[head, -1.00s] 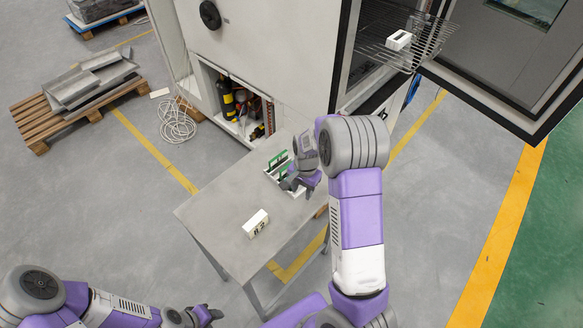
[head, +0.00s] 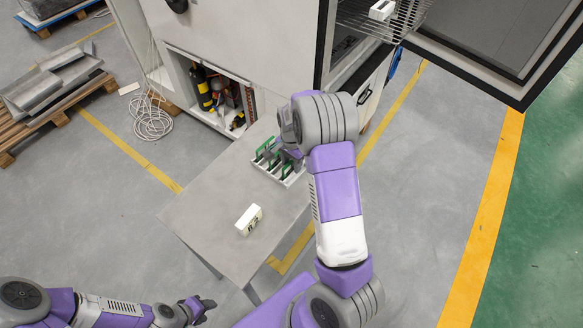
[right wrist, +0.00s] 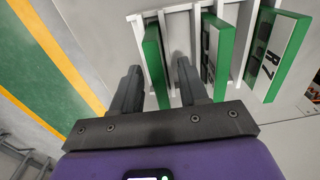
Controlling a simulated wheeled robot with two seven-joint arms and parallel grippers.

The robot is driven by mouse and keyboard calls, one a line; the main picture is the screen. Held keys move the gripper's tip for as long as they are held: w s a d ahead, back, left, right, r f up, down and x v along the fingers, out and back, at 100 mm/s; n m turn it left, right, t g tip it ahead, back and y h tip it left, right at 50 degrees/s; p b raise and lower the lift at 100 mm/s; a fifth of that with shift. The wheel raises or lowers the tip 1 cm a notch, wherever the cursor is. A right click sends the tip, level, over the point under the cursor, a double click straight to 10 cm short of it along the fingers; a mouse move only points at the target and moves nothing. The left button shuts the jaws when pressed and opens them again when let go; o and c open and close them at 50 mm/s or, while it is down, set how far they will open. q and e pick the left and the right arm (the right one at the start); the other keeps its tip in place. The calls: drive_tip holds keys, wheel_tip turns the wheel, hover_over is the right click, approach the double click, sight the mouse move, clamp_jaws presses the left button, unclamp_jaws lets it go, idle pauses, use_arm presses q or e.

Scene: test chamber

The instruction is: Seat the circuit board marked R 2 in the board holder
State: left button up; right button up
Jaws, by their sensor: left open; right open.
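The board holder, a white slotted rack (head: 289,181), stands at the table's far right end with several upright green boards in it. My open right gripper is over the holder; in the right wrist view its fingers (right wrist: 157,70) lie either side of one green board (right wrist: 153,52), and I cannot tell if they touch it. Another green board (right wrist: 213,60) is to its right. A further board with a white label (right wrist: 272,45) shows R and a digit like 7 or 2. A white block (head: 249,219) marked R 2 lies on the table. My left gripper (head: 206,307) is open and empty, low at left.
The grey table (head: 205,215) is bare around the white block. Behind it stands a large cabinet (head: 240,45) with an open door (head: 480,55) at right and a wire shelf (head: 405,18) holding a white block (head: 382,10). A cable coil (head: 150,120) lies on the floor.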

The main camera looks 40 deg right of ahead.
drive_tip(key=shift+f, duration=0.1)
clamp_jaws()
idle(0.3)
